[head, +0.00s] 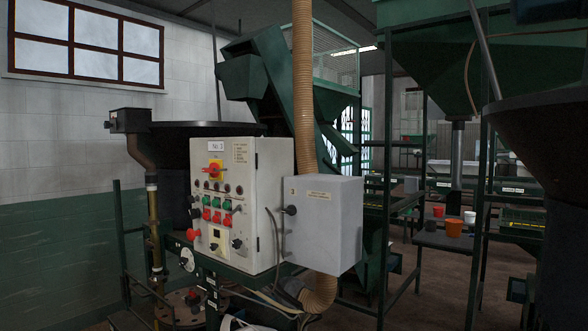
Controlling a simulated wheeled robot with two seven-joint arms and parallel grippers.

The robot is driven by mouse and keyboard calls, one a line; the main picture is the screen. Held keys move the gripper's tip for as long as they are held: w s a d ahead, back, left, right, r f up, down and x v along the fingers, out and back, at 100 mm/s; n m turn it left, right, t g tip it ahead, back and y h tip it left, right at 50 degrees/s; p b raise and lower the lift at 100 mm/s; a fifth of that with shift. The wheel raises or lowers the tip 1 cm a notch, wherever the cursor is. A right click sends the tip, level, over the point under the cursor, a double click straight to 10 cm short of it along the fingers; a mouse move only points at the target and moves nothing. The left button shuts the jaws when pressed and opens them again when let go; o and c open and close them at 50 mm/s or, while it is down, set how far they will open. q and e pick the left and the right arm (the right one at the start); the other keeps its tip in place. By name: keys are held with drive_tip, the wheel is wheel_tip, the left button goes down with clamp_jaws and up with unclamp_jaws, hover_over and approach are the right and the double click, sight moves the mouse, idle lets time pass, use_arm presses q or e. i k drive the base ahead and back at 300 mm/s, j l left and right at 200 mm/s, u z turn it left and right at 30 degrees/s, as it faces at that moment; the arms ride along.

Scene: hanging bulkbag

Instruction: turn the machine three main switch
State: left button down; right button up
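A pale control cabinet (262,165) stands left of the middle in the head view, with a label reading No. 3 (215,146). A red round button (193,234) sticks out at the panel's lower left. A grey box (324,222), marked 3, with a black handle on its left side, adjoins the cabinet on the right. Neither of my grippers shows in this view.
A ribbed tan hose (303,80) hangs behind the grey box. A dark round hopper (205,129) stands behind the cabinet. Green metal frames and a bench with orange (454,228) and white pots are at the right. Some dark floor (425,290) is clear at lower right.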

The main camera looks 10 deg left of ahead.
sight(211, 170)
drive_tip(key=i+j+z, duration=0.25)
drive_tip(key=j+z, duration=0.15)
drive_tip(key=i+j+z, duration=0.1)
drive_tip(key=j+z, duration=0.3)
drive_tip(key=j, duration=0.25)
drive_tip(key=i+j+z, duration=0.1)
drive_tip(key=j+z, duration=0.3)
drive_tip(key=j, duration=0.2)
drive_tip(key=j+z, duration=0.4)
drive_tip(key=j, duration=0.2)
